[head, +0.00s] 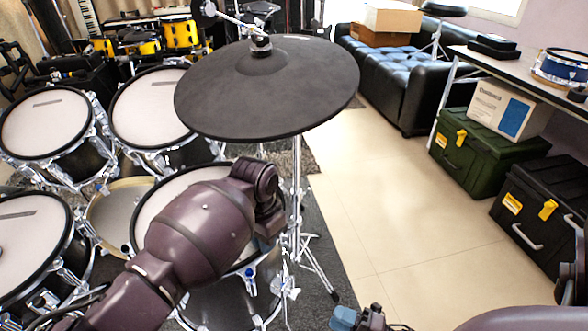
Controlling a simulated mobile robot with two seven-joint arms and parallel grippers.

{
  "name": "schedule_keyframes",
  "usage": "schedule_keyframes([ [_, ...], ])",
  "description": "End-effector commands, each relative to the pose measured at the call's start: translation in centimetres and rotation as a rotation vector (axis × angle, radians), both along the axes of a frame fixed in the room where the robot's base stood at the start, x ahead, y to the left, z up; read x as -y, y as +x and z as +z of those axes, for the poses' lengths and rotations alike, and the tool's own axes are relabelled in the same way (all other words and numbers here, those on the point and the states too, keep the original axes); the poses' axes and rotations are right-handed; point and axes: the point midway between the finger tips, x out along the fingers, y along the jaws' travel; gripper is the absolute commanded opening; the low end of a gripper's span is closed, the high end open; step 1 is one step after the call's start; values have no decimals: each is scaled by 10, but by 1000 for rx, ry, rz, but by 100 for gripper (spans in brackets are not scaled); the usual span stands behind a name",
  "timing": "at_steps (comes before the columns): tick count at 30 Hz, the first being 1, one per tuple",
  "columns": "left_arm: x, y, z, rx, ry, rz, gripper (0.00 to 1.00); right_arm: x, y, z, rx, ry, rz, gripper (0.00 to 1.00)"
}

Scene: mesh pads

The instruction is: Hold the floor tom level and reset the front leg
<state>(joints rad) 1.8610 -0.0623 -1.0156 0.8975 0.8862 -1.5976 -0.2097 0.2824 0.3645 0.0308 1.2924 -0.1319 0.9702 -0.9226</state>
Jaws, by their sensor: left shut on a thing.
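The floor tom (232,303), with a white head and dark shell, stands at the lower centre, partly covered by my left arm. My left gripper (266,244) points down at the tom's right rim, mostly hidden behind my wrist, and is shut on what looks like that rim. Chrome leg brackets and a wing bolt (288,286) show on the shell's right side. I cannot tell which leg is the front one, and the leg ends are out of view. My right gripper (358,318) is at the bottom edge, right of the tom, cut off; its opening is unclear.
A large black cymbal (267,86) on a chrome stand (296,190) overhangs the tom closely. Other drums (45,122) crowd the left. Tiled floor (400,235) is clear at right, before green (482,143) and black (535,212) cases.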

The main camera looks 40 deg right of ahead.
Motion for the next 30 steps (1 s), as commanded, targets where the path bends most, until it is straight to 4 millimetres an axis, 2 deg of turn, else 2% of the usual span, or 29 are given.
schedule_keyframes([
  [1, 1, 1, 3, 5, -4, -2, 0, -3, 13, 6, -18, 71, 18, 28],
  [3, 1, 1, 3, 5, -4, -2, 0, -6, 24, 9, -62, 183, 32, 28],
  [11, 1, 1, 3, 5, -4, -2, 0, -14, 52, 15, -251, 611, 60, 28],
  [21, 1, 1, 3, 5, -4, -2, 0, -17, 60, 7, -483, 1154, 31, 28],
  [25, 1, 1, 3, 5, -4, -2, 0, -15, 61, 4, -532, 1288, 17, 28],
  [30, 1, 1, 3, 5, -4, -2, 0, -14, 61, 3, -564, 1370, 14, 28],
])
